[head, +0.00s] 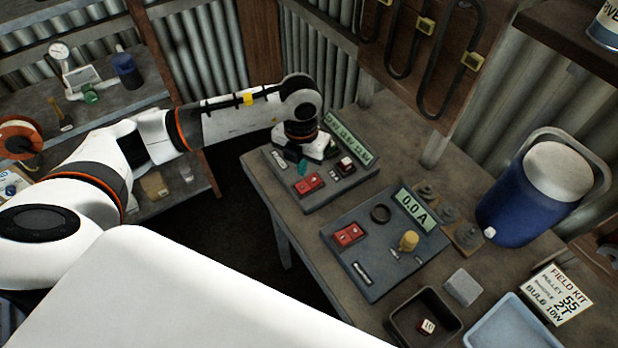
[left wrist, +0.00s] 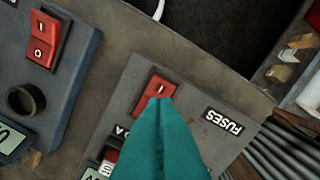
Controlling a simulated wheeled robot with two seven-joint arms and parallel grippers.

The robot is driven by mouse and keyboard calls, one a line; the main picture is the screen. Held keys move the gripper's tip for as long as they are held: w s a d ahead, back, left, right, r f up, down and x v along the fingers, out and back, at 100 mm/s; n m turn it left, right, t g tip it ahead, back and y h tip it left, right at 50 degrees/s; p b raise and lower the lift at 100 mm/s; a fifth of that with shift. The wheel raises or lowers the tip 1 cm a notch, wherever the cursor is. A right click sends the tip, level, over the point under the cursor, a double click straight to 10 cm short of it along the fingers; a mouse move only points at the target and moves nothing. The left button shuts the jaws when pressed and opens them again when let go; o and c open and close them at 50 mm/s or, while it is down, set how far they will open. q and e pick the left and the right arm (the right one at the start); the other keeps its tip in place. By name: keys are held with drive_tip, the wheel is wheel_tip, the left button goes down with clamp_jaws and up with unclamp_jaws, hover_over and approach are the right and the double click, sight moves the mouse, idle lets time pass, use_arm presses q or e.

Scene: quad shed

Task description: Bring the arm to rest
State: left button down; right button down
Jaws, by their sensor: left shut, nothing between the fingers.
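My left arm reaches in from the left in the head view. Its gripper (head: 302,168) hangs over the far grey panel (head: 327,200), close to that panel's red rocker switch (head: 310,184). In the left wrist view the teal fingers (left wrist: 160,104) are together with nothing between them. Their tips overlap the lower part of the red switch (left wrist: 154,88), beside the FUSES label (left wrist: 224,121). I cannot tell whether they touch it. The far panel's lit display (head: 350,138) is partly hidden by the gripper. My right gripper is not in view.
A nearer panel (head: 375,270) has a red switch, a yellow knob and a display reading 0.0 A. A blue jug (head: 535,195), a dark tray (head: 398,318), a grey block (head: 463,287) and a light blue tray (head: 500,325) share the bench. Shelves stand at left.

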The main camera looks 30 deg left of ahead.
use_arm(q)
drive_tip(key=shift+r, duration=0.8)
